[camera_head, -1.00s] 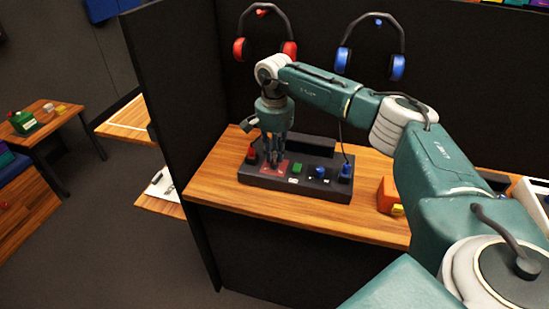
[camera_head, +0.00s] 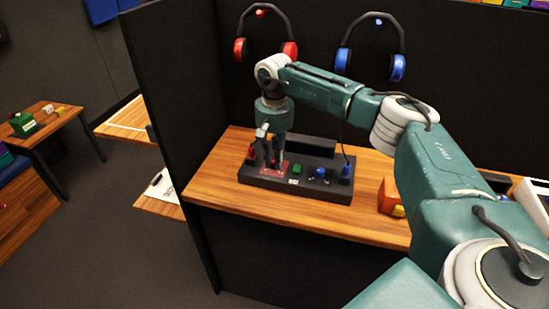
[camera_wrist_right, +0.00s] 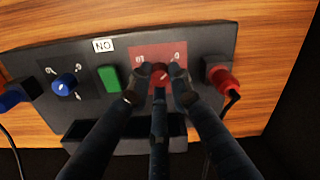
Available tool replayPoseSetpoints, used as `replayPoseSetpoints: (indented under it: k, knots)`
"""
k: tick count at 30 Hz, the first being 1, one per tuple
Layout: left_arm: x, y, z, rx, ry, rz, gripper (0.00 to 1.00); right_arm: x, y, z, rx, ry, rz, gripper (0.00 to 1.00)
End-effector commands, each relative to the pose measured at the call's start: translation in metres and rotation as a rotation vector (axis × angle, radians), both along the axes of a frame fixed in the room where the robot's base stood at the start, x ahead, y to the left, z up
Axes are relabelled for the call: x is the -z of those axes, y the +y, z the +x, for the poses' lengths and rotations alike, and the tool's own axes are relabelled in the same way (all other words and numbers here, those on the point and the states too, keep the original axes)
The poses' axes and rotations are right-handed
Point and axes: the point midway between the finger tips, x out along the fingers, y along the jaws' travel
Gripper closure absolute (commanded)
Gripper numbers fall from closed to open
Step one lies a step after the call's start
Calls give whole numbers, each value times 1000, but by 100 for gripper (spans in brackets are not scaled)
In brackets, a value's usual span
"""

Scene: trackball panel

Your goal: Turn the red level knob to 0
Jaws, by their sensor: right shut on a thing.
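The black panel (camera_head: 335,188) sits on the wooden desk. Its red level knob (camera_wrist_right: 159,73) is on a red plate (camera_wrist_right: 179,51) with white marks, too small to read surely; in the head view the gripper covers the knob. My right gripper (camera_head: 273,167) points down over the red plate. In the wrist view its fingers (camera_wrist_right: 158,92) are closed around the red knob. My left gripper is not in view.
The panel also has a green button (camera_wrist_right: 110,78), a blue knob (camera_wrist_right: 65,84), and a red plug (camera_wrist_right: 222,79) and blue plug (camera_head: 346,171) at its ends. An orange block (camera_head: 388,195) lies right of the panel. Red headphones (camera_head: 266,35) and blue headphones (camera_head: 371,45) hang behind.

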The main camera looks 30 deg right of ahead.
Motion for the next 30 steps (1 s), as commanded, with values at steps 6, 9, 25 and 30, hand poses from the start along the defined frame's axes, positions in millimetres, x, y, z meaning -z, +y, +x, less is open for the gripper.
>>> replayPoseSetpoints:
  k: [6, 9, 25, 30]
  knots:
    - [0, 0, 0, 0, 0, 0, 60, -2, -1, 2, -10, -6, -1, 100]
    - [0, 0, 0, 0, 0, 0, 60, -2, -1, 2, -9, -7, 0, 100]
    - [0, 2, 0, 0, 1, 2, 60, -1, 0, 1, -9, -2, 0, 62]
    - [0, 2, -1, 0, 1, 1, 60, -16, 0, 1, -9, -5, 1, 62]
